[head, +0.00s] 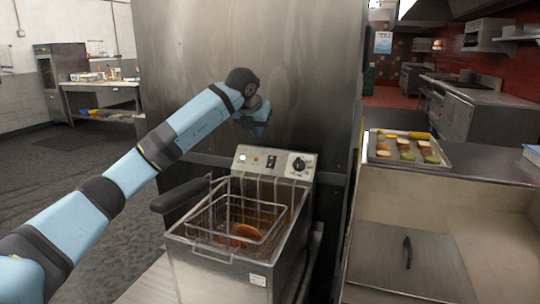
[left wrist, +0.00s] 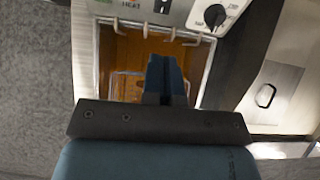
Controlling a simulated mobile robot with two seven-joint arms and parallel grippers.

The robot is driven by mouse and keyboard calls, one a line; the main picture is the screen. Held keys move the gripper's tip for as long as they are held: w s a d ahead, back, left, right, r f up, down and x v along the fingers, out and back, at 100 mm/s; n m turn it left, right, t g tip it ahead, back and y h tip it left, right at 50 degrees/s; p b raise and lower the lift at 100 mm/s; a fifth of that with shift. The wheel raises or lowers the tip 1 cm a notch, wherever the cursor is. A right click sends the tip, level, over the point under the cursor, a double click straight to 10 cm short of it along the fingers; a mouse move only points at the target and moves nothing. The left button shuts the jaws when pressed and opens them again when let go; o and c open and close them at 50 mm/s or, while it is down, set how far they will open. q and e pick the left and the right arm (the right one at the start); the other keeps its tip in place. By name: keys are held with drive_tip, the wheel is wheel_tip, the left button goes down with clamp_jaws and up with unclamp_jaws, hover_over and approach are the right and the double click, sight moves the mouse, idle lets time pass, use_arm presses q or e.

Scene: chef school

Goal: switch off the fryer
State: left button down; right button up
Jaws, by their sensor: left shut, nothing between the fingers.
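The steel fryer (head: 222,276) stands in the middle of the head view. Its rear control panel (head: 278,155) carries a dark knob (head: 299,164), a small switch (head: 271,161) and a small red light (head: 256,157). In the left wrist view the knob (left wrist: 214,15) shows at the top right and the switch (left wrist: 162,5) at the top edge, partly cut off. My left gripper (head: 258,128) is shut and empty, above the panel in the head view. In the left wrist view its fingers (left wrist: 165,62) appear over the oil vat, below the switch. My right gripper is not in view.
A wire basket (head: 235,232) with brown food sits in the fryer; its black handle (head: 178,195) sticks out left. A tall steel panel (head: 190,60) stands behind. A food tray (head: 405,150) lies on the right counter. Floor (head: 75,165) at left is open.

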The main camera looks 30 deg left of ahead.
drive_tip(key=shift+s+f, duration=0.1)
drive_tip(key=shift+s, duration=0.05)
use_arm(q)
drive_tip(key=b, duration=0.1)
approach(270, 158)
wheel_tip(270, 158, down, 3)
drive_tip(key=w+f, duration=0.2)
drive_tip(key=w, duration=0.1)
drive_tip(key=shift+w+a+f+b, duration=0.15)
drive_tip(key=shift+a+f+b, duration=0.1)
drive_tip(key=shift+a+b, duration=0.15)
drive_tip(key=shift+w+f, duration=0.15)
drive_tip(key=shift+w, duration=0.1)
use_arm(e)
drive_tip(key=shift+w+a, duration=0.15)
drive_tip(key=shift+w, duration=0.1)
